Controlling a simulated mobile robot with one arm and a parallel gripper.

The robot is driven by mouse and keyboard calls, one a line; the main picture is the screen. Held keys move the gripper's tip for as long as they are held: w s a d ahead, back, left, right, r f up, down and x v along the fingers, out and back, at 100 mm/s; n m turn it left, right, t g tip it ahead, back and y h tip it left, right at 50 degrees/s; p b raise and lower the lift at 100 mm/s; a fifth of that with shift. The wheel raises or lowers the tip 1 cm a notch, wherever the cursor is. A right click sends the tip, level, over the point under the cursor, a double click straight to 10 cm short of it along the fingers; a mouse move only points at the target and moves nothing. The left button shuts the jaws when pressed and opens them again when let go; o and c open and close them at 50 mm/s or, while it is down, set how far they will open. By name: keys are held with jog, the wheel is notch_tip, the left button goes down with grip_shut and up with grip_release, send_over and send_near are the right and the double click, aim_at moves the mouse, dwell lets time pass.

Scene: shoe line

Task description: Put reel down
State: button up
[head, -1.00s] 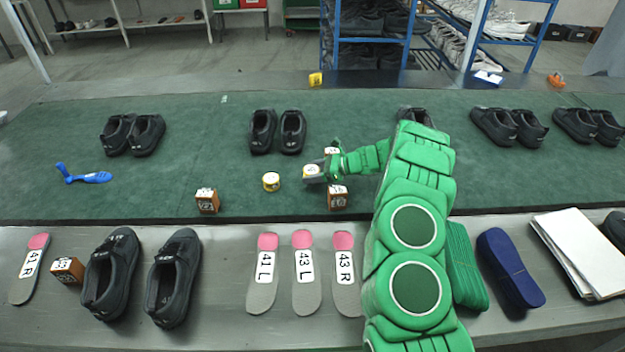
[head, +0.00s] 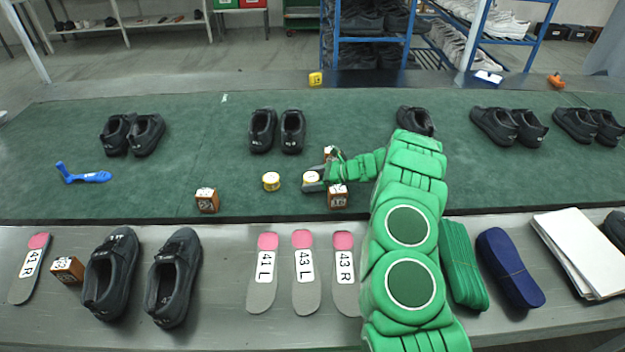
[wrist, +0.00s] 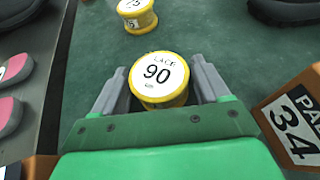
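A yellow lace reel (wrist: 159,78) with a white top marked "LACE 90" is upright between the fingers of my gripper (wrist: 159,85) in the wrist view. The grey fingers appear to close on both its sides. In the head view, the reel (head: 311,178) and my gripper (head: 313,182) are low over the green belt (head: 100,200), left of my green arm. I cannot tell whether the reel's base touches the belt. A second yellow reel (head: 271,181) stands on the belt to the left; it also shows at the top of the wrist view (wrist: 136,14).
A brown numbered block (head: 338,196) stands close by my gripper, marked "34" in the wrist view (wrist: 295,118). Another block (head: 207,200) is farther left. Black shoes (head: 278,131) stand behind. Insoles (head: 305,285) lie on the front bench. The belt between the left block and blue tool (head: 85,176) is clear.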

jog(key=shift+r, duration=0.1)
jog(key=shift+d+r, duration=0.15)
jog(key=shift+d, duration=0.1)
jog(key=v, duration=1.1)
jog(key=shift+s+d, duration=0.1)
jog(key=shift+d, duration=0.1)
